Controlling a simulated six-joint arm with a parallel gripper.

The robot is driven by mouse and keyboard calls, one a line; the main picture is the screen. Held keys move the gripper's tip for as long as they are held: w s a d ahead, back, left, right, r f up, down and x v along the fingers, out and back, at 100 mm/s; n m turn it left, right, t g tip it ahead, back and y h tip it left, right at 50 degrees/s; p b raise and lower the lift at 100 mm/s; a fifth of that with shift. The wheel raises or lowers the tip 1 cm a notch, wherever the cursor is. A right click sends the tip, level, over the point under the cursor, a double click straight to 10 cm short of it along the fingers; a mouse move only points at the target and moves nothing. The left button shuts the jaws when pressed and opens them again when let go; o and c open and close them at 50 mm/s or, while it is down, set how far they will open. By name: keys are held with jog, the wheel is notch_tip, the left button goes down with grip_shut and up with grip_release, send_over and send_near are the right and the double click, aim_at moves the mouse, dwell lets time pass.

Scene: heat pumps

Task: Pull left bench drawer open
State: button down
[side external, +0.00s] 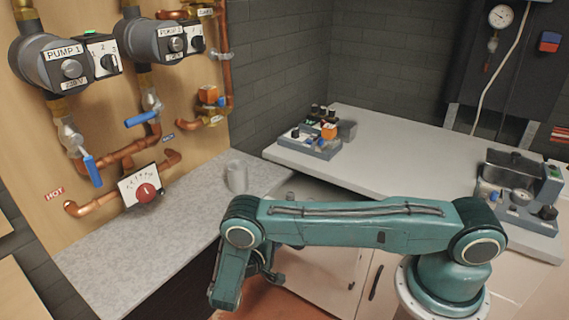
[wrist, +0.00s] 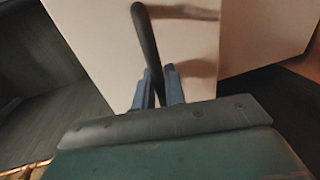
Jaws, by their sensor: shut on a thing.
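In the wrist view, a dark bar handle (wrist: 147,35) stands out from a cream drawer front (wrist: 95,35). My gripper (wrist: 168,75) has its two blue fingers shut on this handle near its lower end. In the side external view my gripper (side external: 268,274) is low in front of the bench, beside the cream cabinet fronts (side external: 318,270). My arm hides most of the drawer and its handle there. How far the drawer stands out cannot be told.
The grey bench top (side external: 400,155) carries a small device (side external: 315,142) and a gauge unit (side external: 520,195). Another dark handle (side external: 375,283) is on the cabinet door to the right.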

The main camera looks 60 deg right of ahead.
jog(key=shift+a, duration=1.65)
jog(key=c, duration=1.5)
grip_release()
jog(key=shift+o, duration=0.2)
jog(key=a+r+y, duration=0.3)
jog(key=r+y, duration=1)
jog(key=r, duration=0.3)
jog(key=shift+w+a+r+y, duration=0.15)
jog(key=shift+w+y, duration=0.15)
